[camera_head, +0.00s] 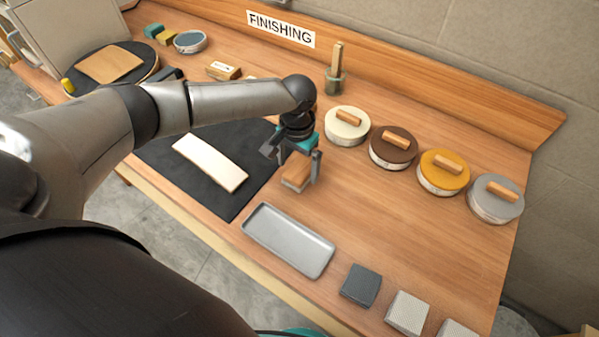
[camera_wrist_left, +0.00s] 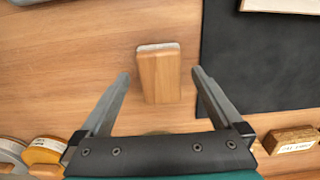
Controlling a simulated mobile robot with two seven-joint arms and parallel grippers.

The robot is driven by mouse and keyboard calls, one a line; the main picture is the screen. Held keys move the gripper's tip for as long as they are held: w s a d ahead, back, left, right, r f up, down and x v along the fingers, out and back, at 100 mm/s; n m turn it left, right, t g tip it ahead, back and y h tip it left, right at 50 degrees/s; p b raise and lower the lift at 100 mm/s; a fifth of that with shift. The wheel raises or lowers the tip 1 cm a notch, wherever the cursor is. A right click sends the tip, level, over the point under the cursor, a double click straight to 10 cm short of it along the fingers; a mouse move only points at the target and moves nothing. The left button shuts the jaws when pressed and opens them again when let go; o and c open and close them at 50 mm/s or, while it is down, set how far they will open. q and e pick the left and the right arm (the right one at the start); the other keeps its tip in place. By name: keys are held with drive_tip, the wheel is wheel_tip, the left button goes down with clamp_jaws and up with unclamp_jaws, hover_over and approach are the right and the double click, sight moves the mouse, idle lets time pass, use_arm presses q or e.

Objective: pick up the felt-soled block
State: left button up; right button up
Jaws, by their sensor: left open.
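The felt-soled block (camera_head: 297,171) is a small wooden block with a pale sole, sitting on the bench just right of the black mat. In the left wrist view the block (camera_wrist_left: 160,75) lies ahead, between the lines of my two fingers, with its pale felt edge at the far end. My left gripper (camera_head: 293,167) is over the block with its fingers on either side. In the left wrist view the left gripper (camera_wrist_left: 160,76) is open, with gaps between both fingers and the block. My right gripper is not in view.
A black mat (camera_head: 240,195) holds a pale curved strip (camera_head: 209,162). A grey tray (camera_head: 288,240) lies in front. Round tins (camera_head: 392,148) with wooden handles stand to the right. Grey abrasive blocks (camera_head: 360,285) sit near the front edge. A brush in a jar (camera_head: 336,75) stands behind.

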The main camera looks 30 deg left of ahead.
sight(298, 170)
use_arm(q)
drive_tip(key=shift+f, duration=1.35)
drive_tip(key=c, duration=1.4)
drive_tip(key=shift+o, duration=0.2)
drive_tip(key=shift+r, duration=0.15)
wheel_tip(298, 170, up, 20)
drive_tip(key=p, duration=0.2)
